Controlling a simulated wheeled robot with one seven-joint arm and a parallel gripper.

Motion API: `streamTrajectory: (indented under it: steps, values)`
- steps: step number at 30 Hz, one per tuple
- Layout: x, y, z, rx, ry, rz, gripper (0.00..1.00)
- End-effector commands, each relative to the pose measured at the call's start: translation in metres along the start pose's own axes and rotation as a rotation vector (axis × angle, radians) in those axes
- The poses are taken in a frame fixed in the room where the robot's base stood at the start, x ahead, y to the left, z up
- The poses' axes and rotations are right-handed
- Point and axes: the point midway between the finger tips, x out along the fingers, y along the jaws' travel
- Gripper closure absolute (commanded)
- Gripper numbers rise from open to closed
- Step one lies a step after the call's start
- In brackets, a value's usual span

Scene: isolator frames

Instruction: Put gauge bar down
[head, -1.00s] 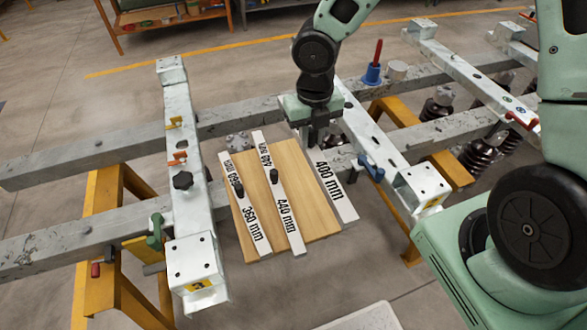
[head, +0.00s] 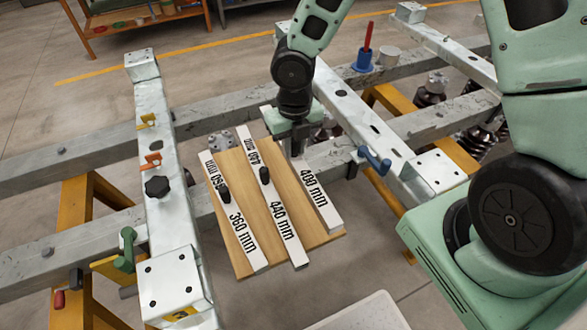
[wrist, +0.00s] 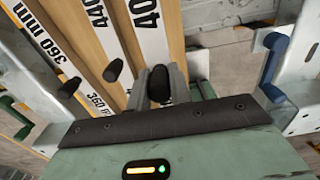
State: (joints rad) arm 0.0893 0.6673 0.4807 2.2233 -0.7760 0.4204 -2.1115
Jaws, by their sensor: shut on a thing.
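The white gauge bar marked 400 mm (head: 318,196) is at the right side of the wooden board (head: 244,268), nearly parallel to the other bars. I cannot tell whether it touches the board or hangs just above it. My gripper (head: 297,148) is over its far end. In the wrist view my gripper (wrist: 160,88) is shut on the black knob of the 400 mm bar (wrist: 149,32). The 360 mm bar (head: 238,218) and the 440 mm bar (head: 276,215) lie on the board to the left, each with a black knob.
A pale steel beam with colored clamps (head: 157,165) stands left of the board. Another beam (head: 345,108), with a blue clamp (head: 374,160), runs close on the right. Grey rails (head: 75,155) cross on yellow trestles (head: 72,215). A pale tray edge (head: 365,315) shows at the bottom.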

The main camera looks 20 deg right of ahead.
Motion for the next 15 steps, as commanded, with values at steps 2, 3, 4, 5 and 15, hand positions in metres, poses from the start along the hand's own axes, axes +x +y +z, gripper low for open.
streamTrajectory:
  steps: [2, 3, 4, 5, 15]
  values:
    - [0.014, 0.001, 0.000, -0.002, 0.000, -0.001, 1.00]
    - [0.018, 0.000, 0.000, -0.001, 0.000, -0.001, 1.00]
    - [0.020, 0.001, 0.000, -0.002, 0.000, -0.001, 1.00]
    - [0.022, 0.001, 0.000, -0.002, -0.001, 0.000, 1.00]
    - [0.057, 0.001, 0.000, -0.002, 0.000, -0.001, 1.00]
